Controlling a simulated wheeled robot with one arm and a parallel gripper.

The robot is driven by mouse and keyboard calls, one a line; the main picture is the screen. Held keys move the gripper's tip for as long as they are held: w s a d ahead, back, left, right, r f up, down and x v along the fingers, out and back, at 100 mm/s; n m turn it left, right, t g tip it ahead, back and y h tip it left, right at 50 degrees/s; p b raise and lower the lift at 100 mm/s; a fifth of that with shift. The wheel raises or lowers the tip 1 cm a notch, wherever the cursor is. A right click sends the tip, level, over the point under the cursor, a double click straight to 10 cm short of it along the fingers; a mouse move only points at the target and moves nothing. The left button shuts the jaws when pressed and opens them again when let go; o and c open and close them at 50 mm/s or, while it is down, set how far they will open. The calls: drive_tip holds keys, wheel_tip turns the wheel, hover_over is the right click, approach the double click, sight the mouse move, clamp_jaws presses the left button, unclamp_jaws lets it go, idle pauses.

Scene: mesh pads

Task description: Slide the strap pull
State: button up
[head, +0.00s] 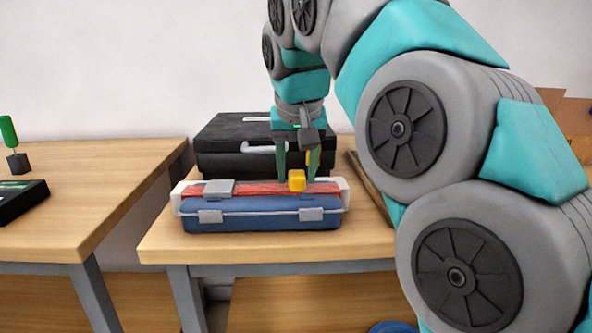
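A blue case (262,213) with pale end pieces lies on the right-hand wooden table. A red strap (260,188) runs along its top. A small yellow block (297,181), which looks like the strap pull, sits on the strap right of its middle. A grey buckle-like piece (219,188) is on the strap's left part.
A black case (222,133) with a pale handle stands behind the blue case. A second table (90,200) on the left holds a green-handled tool (9,132) and a black box (18,201). A gap separates the tables. My arm hides much of the right side.

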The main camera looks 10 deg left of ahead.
drive_tip(key=p+v, duration=0.2)
drive_tip(key=v, duration=0.5)
drive_tip(key=shift+s+r+p, duration=0.2)
drive_tip(key=shift+r+p, duration=0.15)
drive_tip(key=shift+p, duration=0.05)
idle(0.3)
drive_tip(key=shift+g+h, duration=0.6)
drive_tip(key=shift+g, duration=0.2)
drive_tip(key=d+f, duration=0.2)
drive_tip(key=d, duration=0.1)
drive_tip(key=s+d+f, duration=0.1)
drive_tip(key=d+f, duration=0.2)
drive_tip(key=s+d+f, duration=0.1)
drive_tip(key=d+f, duration=0.2)
drive_tip(key=shift+s+d+f, duration=0.2)
drive_tip(key=shift+s+d, duration=0.05)
drive_tip(key=s+d+f+m+g, duration=0.1)
drive_tip(key=s+d+f+g, duration=0.1)
drive_tip(key=s+d+f, duration=0.5)
drive_tip(key=s+d+f+m+g, duration=0.1)
drive_tip(key=s+d+f, duration=0.7)
drive_tip(key=s+f, duration=1)
drive_tip(key=shift+f+m+g, duration=0.3)
drive_tip(key=shift+f+g, duration=0.3)
drive_tip(key=shift+g, duration=0.2)
